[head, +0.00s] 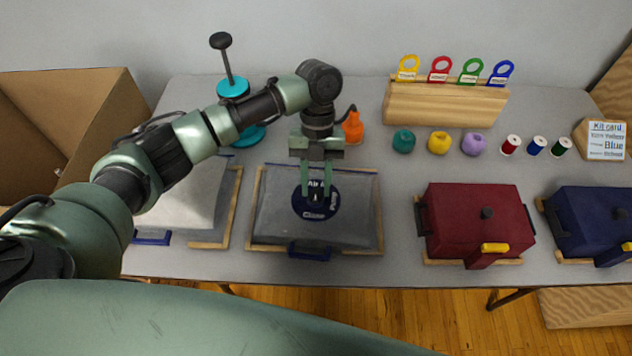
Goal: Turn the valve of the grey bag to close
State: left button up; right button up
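The grey bag (350,222) lies flat in a wooden frame (379,215) on the table. On its top is a round dark blue valve disc (328,208) with white lettering; I can read "Air" at its far side and "Close" at its near side. My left gripper (316,194) points down over the valve, its two green fingers apart on either side of the disc's middle. A small dark part shows between the fingertips. I cannot tell whether the fingers touch it. The valve's knob is mostly hidden. My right gripper is not in view.
A pale bag (189,196) lies left of the grey one, partly behind my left arm. An orange bottle (353,128) and a teal pump (233,88) stand behind. A red case (470,215) and a blue case (590,222) are right. Bare table separates the grey bag and red case.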

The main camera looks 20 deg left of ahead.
pick_arm(q)
jog(key=b+v, duration=0.1)
jog(key=v, duration=0.6)
jog(key=shift+w+r, duration=0.2)
jog(key=shift+r, duration=0.15)
jog(key=o, duration=0.5)
jog(key=shift+o, duration=0.2)
jog(key=s+a+n+t+h+p, duration=0.1)
jog(key=s+n+t+h+p, duration=0.15)
jog(key=n+p, duration=0.45)
jog(key=s+a+n+t+h+p, duration=0.1)
jog(key=s+a+n+t+p, duration=0.15)
jog(key=n, duration=0.85)
jog(key=shift+y, duration=0.25)
jog(key=x, duration=0.2)
jog(key=p+x, duration=0.1)
jog(key=x, duration=0.5)
jog(key=shift+w+d+r+p, duration=0.1)
jog(key=shift+w+d+p, duration=0.1)
jog(key=shift+d+p, duration=0.15)
